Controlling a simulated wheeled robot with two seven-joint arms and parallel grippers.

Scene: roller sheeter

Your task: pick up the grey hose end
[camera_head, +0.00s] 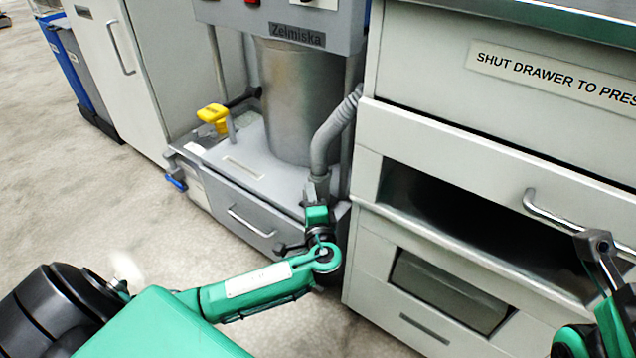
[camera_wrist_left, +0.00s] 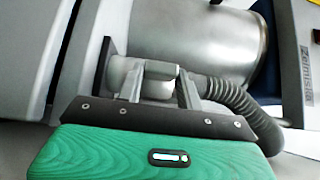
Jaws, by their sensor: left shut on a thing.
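The grey ribbed hose (camera_head: 328,135) hangs beside the metal cylinder and curves down to its end. My left gripper (camera_head: 317,190) is at the lower end of the hose, low in front of the machine. In the left wrist view its two fingers (camera_wrist_left: 158,92) are shut on the pale grey hose end (camera_wrist_left: 155,80), one finger on each side. The ribbed hose (camera_wrist_left: 232,98) runs off to the right from there. The tip of the hose end is partly hidden by the fingers. My right gripper (camera_head: 596,246) is at the right edge beside a drawer handle; its jaw gap is unclear.
The metal cylinder (camera_head: 287,105) stands on the machine's grey base (camera_head: 240,160), with a yellow knob (camera_head: 213,115) at its left. A cabinet with an open dark drawer space (camera_head: 440,205) and a drawer handle (camera_head: 550,212) is at right. Floor (camera_head: 100,190) is clear at left.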

